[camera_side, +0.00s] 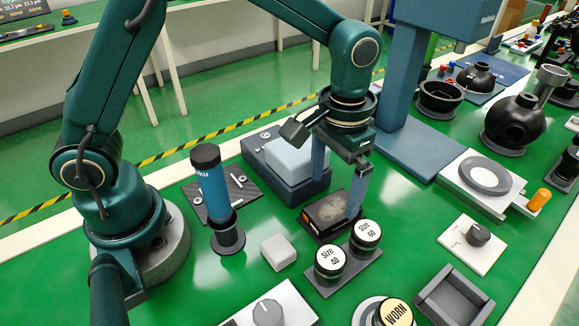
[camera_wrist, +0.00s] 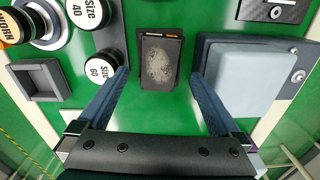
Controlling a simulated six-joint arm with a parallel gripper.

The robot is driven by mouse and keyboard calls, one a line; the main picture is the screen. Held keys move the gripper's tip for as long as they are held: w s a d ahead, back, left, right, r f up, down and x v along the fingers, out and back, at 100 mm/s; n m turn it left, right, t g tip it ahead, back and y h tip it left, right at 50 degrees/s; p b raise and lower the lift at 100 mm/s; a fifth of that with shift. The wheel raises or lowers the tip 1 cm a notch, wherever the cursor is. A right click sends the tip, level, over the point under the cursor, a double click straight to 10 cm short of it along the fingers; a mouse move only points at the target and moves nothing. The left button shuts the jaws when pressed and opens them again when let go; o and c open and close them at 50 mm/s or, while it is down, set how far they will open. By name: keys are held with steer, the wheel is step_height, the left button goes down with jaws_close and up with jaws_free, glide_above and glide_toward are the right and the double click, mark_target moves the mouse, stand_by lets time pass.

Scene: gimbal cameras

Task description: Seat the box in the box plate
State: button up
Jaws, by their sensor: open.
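My gripper (camera_side: 335,198) is open and points down, its two blue fingers wide apart. A dark, low block (camera_side: 327,213) with a worn grey patch on top and an orange mark at one end lies between and below the fingers. In the wrist view the block (camera_wrist: 162,63) shows between the fingertips, with green bench visible on both sides; nothing is held. A square grey plate with a raised rim and empty recess (camera_side: 482,305) is at the lower right; it shows at left in the wrist view (camera_wrist: 27,65). A small pale grey box (camera_side: 278,251) stands on the bench left of the size caps.
Caps marked 40 (camera_side: 330,259) and 60 (camera_side: 366,233) stand on a holder close to my gripper. A pale blue block on a dark base (camera_side: 290,157) is behind it. A blue cylinder (camera_side: 211,185) stands upright at left.

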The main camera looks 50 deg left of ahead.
mark_target(333, 207)
steer(key=shift+w+f, duration=0.2)
steer(key=shift+f, duration=2.3)
steer(key=shift+f, duration=0.25)
steer(key=c, duration=1.5)
steer(key=shift+r, duration=0.1)
step_height(333, 207, up, 15)
steer(key=s+a+n, duration=1.3)
steer(key=a+n, duration=0.4)
steer(key=n, duration=0.2)
steer(key=shift+w+f, duration=0.1)
steer(key=shift+f, duration=3.45)
